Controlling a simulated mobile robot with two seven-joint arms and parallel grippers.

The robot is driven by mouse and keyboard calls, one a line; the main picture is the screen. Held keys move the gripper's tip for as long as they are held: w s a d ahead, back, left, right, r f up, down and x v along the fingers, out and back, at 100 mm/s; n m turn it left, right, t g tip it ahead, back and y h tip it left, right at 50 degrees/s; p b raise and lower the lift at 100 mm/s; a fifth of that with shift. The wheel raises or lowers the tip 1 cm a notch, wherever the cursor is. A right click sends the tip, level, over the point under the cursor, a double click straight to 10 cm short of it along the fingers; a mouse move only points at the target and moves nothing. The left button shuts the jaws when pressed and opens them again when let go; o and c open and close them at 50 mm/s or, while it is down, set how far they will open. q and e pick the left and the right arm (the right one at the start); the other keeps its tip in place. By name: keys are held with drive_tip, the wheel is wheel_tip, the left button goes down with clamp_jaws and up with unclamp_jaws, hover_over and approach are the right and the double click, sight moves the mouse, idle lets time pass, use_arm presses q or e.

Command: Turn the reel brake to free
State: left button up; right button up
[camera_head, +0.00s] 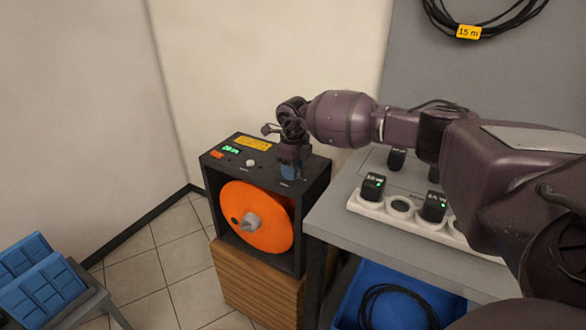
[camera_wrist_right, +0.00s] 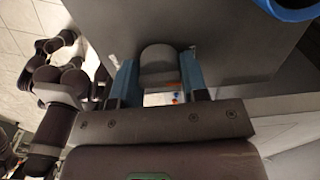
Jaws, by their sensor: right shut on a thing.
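The cable reel (camera_head: 257,216) is an orange disc with a grey hub knob, set in a black box (camera_head: 316,180). The box top carries a yellow label, a green display, a small red label and a white button (camera_head: 251,162). My right gripper (camera_head: 290,176) points down at the right part of the box top. In the right wrist view its blue fingers (camera_wrist_right: 160,82) are shut on a grey, round-ended knob (camera_wrist_right: 158,60), which I take to be the reel brake. The head view hides this knob behind the fingers, so its setting cannot be read.
The box stands on a wooden cabinet (camera_head: 253,285). A grey table (camera_head: 340,220) beside it holds a white power strip (camera_head: 375,207) with black plugs. Below is a blue crate (camera_head: 448,302) with cable. Blue trays (camera_head: 45,290) sit at lower left.

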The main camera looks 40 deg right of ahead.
idle(0.4)
drive_tip(key=o, duration=0.9)
drive_tip(key=shift+r, duration=0.1)
wheel_tip(320, 180, up, 10)
drive_tip(key=shift+f+p, duration=0.15)
drive_tip(key=shift+p, duration=0.6)
drive_tip(key=shift+r, duration=0.5)
